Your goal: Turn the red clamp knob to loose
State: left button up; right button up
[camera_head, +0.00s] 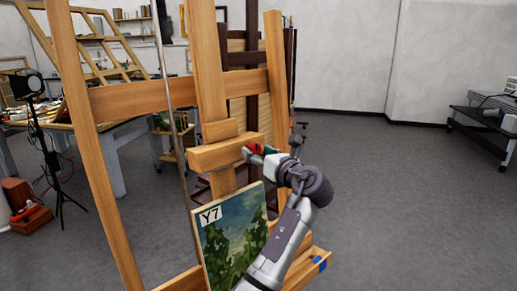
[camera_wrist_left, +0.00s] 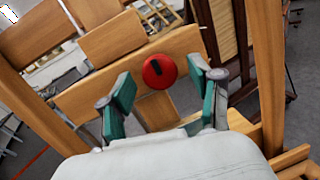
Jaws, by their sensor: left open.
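The red clamp knob (camera_wrist_left: 159,71) is round with a dark slot-like mark across its face. It sits on the wooden crossbar (camera_wrist_left: 88,97) of the easel. In the left wrist view it lies ahead of and roughly between the fingertips of my left gripper (camera_wrist_left: 160,88), which is open with green pads. I cannot tell whether the pads touch it. In the head view my left gripper (camera_head: 258,152) is at the right end of the clamp block (camera_head: 215,154), and the knob is mostly hidden there. My right gripper is not in view.
A landscape painting marked Y7 (camera_head: 232,238) stands on the easel below the clamp block. Easel uprights (camera_head: 95,170) flank the work area. A lamp on a tripod (camera_head: 28,86) and a cluttered table (camera_head: 125,130) are at the left.

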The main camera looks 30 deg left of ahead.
pick_arm(q)
jog(key=shift+a, duration=0.1)
jog(key=c, duration=1.1)
jog(key=shift+c, duration=0.2)
